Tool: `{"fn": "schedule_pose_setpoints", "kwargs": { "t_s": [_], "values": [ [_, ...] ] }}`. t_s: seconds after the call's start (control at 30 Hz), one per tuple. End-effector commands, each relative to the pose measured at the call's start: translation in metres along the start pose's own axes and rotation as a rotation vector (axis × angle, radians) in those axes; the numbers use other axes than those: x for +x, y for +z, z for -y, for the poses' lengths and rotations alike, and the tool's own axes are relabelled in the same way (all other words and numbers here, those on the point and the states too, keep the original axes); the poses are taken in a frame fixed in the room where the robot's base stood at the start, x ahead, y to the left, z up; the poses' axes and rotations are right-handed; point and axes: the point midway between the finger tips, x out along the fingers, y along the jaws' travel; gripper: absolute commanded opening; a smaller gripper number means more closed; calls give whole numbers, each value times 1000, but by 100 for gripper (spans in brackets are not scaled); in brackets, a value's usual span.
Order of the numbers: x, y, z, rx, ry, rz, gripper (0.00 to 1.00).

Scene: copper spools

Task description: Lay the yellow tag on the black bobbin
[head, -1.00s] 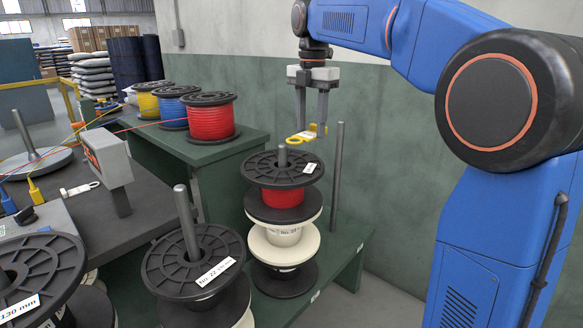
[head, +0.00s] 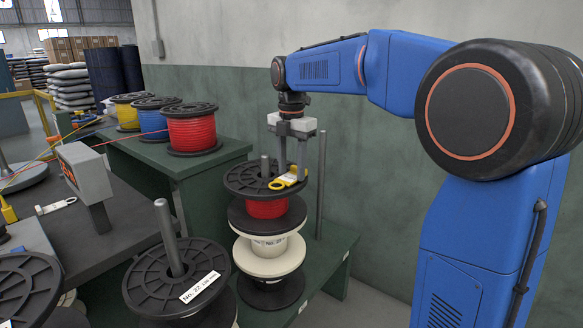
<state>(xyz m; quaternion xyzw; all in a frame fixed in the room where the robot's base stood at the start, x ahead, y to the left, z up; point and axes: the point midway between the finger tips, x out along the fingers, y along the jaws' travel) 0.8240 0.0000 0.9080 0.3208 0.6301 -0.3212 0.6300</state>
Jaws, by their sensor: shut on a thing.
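The yellow tag (head: 278,184), with a ring at its left end, is between the fingertips of my gripper (head: 291,174). My gripper is shut on it and points straight down. The tag is at the right part of the upper flange of the black bobbin (head: 238,181), which carries red wire and tops a stack. I cannot tell whether the tag touches the flange or hangs just above it. The ring lies to the right of the grey post (head: 265,167) that rises through the bobbin's middle. The fingers hide part of the tag and the flange's right edge.
Below the bobbin are white spools (head: 268,264) and a black one on a green stand (head: 335,246). A grey upright rod (head: 321,190) stands close to the right of my gripper. Another black spool (head: 150,285) on a post is in front. Red, blue and yellow spools stand behind left.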

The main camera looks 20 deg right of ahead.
Motion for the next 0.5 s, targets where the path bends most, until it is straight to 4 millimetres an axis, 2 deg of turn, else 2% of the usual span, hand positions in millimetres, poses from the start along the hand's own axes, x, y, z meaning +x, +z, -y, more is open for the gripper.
{"fn": "schedule_pose_setpoints", "kwargs": {
  "t_s": [0.27,0.3,0.33,0.37,0.5],
  "values": [
    [2,0,0,0,0,0,21],
    [2,0,0,0,0,0,49],
    [2,0,0,0,0,0,56],
    [2,0,0,0,0,0,61],
    [2,0,0,0,0,0,61]
  ]
}}
